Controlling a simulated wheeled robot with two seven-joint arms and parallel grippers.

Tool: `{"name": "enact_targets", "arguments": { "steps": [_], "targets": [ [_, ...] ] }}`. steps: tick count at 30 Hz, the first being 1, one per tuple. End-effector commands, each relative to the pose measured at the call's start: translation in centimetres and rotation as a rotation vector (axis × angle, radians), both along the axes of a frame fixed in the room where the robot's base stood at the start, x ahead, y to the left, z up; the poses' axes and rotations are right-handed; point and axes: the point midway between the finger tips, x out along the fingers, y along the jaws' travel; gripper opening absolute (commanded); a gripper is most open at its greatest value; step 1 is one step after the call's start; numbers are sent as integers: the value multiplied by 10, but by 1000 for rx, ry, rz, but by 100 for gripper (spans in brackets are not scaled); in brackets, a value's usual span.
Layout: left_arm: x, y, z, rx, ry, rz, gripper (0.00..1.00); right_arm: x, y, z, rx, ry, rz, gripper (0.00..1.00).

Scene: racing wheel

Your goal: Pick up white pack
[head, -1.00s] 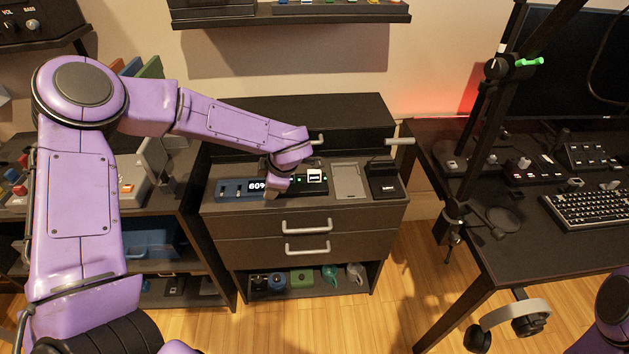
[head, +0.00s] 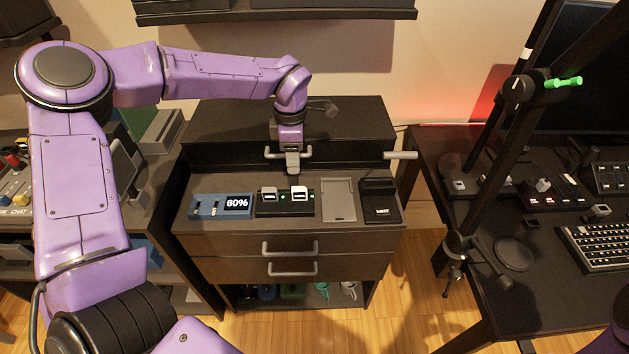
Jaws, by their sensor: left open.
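A black dock (head: 285,209) sits on top of the dark drawer cabinet, with small green lights. Two small packs with white tops stand in it side by side: a right white pack (head: 299,193) and a left pack (head: 269,194) that looks greyer. My left gripper (head: 292,168) hangs above and just behind the dock, pointing down, open and apart from both packs. Its fingers are seen nearly edge-on. My right gripper is out of view.
A raised black box (head: 350,125) with handles is behind. The desk (head: 480,270) with a lamp arm is at right.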

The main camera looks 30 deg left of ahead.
Motion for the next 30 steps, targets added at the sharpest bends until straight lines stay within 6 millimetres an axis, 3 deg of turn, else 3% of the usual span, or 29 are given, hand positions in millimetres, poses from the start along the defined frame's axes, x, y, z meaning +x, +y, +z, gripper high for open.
{"name": "enact_targets", "arguments": {
  "steps": [2, 21, 28, 29, 30],
  "targets": [
    [0, -1, -4, 0, 1, -3, 51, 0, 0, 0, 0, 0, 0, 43],
    [1, -17, -103, 2, 4, -18, 51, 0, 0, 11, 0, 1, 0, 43],
    [2, -16, -106, 1, 0, -17, 51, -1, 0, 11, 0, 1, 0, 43],
    [1, -16, -106, 2, 0, -17, 48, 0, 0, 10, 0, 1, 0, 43],
    [1, -16, -106, 2, 0, -17, 35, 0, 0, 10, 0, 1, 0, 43]
  ]
}}
